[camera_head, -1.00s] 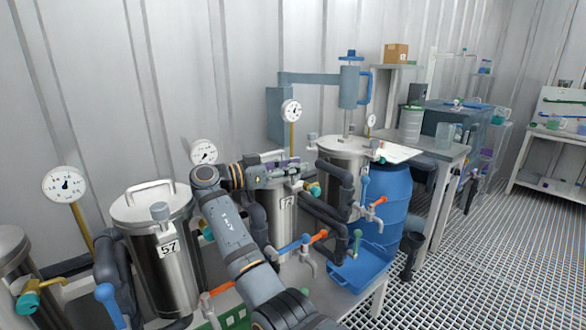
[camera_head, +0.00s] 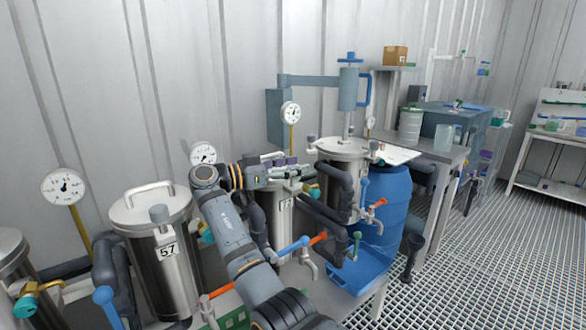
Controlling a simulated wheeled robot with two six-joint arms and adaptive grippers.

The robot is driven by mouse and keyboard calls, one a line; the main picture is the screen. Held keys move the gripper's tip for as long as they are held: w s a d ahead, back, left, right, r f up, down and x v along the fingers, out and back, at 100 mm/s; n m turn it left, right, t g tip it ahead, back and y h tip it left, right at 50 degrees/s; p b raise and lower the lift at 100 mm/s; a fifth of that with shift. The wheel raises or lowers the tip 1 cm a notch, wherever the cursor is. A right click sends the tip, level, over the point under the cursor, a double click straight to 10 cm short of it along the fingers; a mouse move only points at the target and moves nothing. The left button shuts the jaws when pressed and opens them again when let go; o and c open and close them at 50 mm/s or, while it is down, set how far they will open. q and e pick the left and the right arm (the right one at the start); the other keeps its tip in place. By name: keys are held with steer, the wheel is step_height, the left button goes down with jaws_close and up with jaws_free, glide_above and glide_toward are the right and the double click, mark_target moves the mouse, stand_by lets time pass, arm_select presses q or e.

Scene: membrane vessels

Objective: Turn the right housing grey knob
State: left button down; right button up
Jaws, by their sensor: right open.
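Any grey knob on that top is hidden. My right gripper is open, its fingers pointing right, just over this housing; I cannot tell whether it touches it. My left gripper is not in view.
Dark pipes (camera_head: 325,212) and an orange-handled valve (camera_head: 318,238) crowd the right side below my gripper. A blue drum (camera_head: 388,205) stands beyond. Pressure gauges (camera_head: 203,153) rise behind the housings. Open grated floor (camera_head: 470,270) lies to the right.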

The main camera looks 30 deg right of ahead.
step_height(320, 180, up, 10)
steer(key=shift+f, duration=0.25)
stand_by(0.4)
